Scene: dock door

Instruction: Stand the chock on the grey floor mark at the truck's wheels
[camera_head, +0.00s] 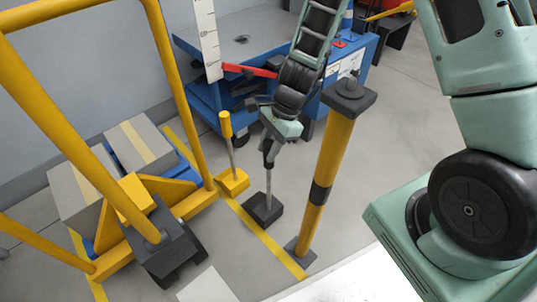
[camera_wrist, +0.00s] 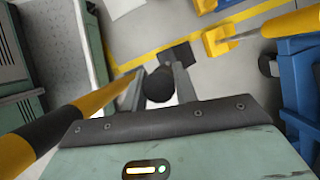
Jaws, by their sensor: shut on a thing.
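A pale grey floor mark (camera_head: 208,286) lies at the bottom of the head view, left of the chock. The truck's dark wheels (camera_head: 178,270) are beside the mark, under the yellow frame.
A similar yellow chock (camera_head: 232,181) with a yellow-topped rod stands close behind the dark one. A yellow post (camera_head: 325,180) with a black band stands just to the right. The yellow truck rail (camera_head: 65,115) rises at left, with boxes (camera_head: 138,146). A blue cart (camera_head: 225,45) is behind.

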